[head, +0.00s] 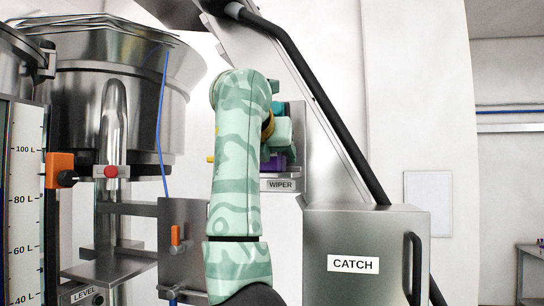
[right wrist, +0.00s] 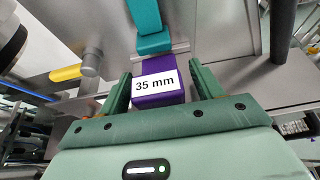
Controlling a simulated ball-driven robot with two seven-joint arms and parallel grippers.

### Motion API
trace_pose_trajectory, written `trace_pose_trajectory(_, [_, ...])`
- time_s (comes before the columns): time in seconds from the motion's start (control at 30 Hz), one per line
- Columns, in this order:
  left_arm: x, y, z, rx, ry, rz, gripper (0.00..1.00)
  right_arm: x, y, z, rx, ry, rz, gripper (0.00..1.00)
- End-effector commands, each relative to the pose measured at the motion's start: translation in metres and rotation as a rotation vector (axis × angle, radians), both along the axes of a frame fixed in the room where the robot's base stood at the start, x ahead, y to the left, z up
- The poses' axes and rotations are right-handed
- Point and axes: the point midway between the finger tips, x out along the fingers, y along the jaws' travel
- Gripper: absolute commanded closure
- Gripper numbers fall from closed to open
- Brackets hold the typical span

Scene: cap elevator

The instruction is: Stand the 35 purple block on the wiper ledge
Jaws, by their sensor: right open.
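The purple block (right wrist: 157,78) carries a white "35 mm" label and sits between the two fingers of my right gripper (right wrist: 162,90) in the right wrist view. The fingers are open, one on each side of the block. In the head view the purple block (head: 275,162) shows partly, just above the wiper ledge (head: 280,185) with its "WIPER" label. My right gripper (head: 281,134) reaches over it there, and my arm hides part of the ledge. The block's underside is hidden, so its contact with the ledge cannot be seen. My left gripper is not in view.
A teal piece (right wrist: 153,43) stands right behind the block. A yellow rod (right wrist: 65,74) lies to its left. The grey catch box (head: 352,262) is below right of the ledge, with a slanted black rail (head: 318,92) above. A steel bowl (head: 115,90) stands left.

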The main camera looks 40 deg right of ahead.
Motion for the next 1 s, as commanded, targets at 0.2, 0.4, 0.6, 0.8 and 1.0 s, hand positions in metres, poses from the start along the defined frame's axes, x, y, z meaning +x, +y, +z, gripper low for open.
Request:
trace_pose_trajectory(0.2, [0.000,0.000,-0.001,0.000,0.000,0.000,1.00,-0.009,0.012,0.006,0.001,-0.002,0.002,0.35])
trace_pose_trajectory(0.4, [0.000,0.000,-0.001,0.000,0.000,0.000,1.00,-0.018,0.022,0.012,0.001,-0.002,0.002,0.35])
trace_pose_trajectory(0.6, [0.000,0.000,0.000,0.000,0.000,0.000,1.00,-0.027,0.032,0.018,0.002,-0.003,0.003,0.35])
trace_pose_trajectory(0.8, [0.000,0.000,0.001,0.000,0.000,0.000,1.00,-0.035,0.042,0.023,0.000,-0.001,0.002,0.35])
trace_pose_trajectory(1.0, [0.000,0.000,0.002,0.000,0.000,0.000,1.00,-0.039,0.046,0.025,0.001,-0.001,0.001,0.35])
